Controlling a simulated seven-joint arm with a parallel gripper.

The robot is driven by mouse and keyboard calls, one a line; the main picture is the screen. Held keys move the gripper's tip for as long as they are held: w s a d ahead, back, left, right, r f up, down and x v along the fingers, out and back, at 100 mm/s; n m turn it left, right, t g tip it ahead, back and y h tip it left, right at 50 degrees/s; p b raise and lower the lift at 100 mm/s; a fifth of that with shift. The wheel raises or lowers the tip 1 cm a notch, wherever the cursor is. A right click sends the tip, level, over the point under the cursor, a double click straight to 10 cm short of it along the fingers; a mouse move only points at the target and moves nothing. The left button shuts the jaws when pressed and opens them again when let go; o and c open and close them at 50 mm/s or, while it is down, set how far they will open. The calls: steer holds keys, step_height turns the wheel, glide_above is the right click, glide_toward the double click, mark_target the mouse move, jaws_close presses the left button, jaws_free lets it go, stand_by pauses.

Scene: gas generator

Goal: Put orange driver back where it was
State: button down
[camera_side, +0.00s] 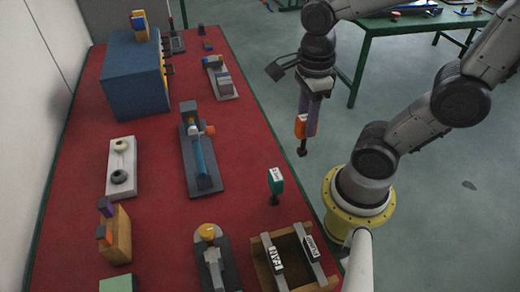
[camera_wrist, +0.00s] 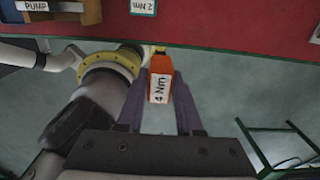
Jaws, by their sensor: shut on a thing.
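The orange driver (camera_side: 301,126), with a dark tip pointing down in the side view, is in my gripper (camera_side: 310,108). In the wrist view the driver (camera_wrist: 160,66) carries a "4 Nm" label and sits between the two purple fingers of my gripper (camera_wrist: 159,88), which are shut on it. It is held in the air, to the right of the red table (camera_side: 250,140) in the side view, with floor behind it. A teal driver (camera_side: 276,181) stands upright near the table's right edge; its "2 Nm" label (camera_wrist: 144,6) shows in the wrist view.
A wooden box (camera_side: 262,262) with a "PUMP" label is at the near right. A grey fixture with a blue bar (camera_side: 199,155) is mid-table. A blue housing (camera_side: 135,80) stands at the back left. A white block with rings (camera_side: 121,160) and a wooden holder (camera_side: 117,240) are left.

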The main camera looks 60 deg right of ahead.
steer(key=w+f, duration=1.1)
steer(key=shift+w+d+f, duration=0.2)
steer(key=shift+d+f, duration=0.1)
steer(key=shift+f, duration=0.1)
steer(key=shift+f, duration=0.1)
steer(key=shift+f, duration=0.1)
steer(key=c, duration=0.6)
jaws_free()
steer(key=shift+o, duration=0.2)
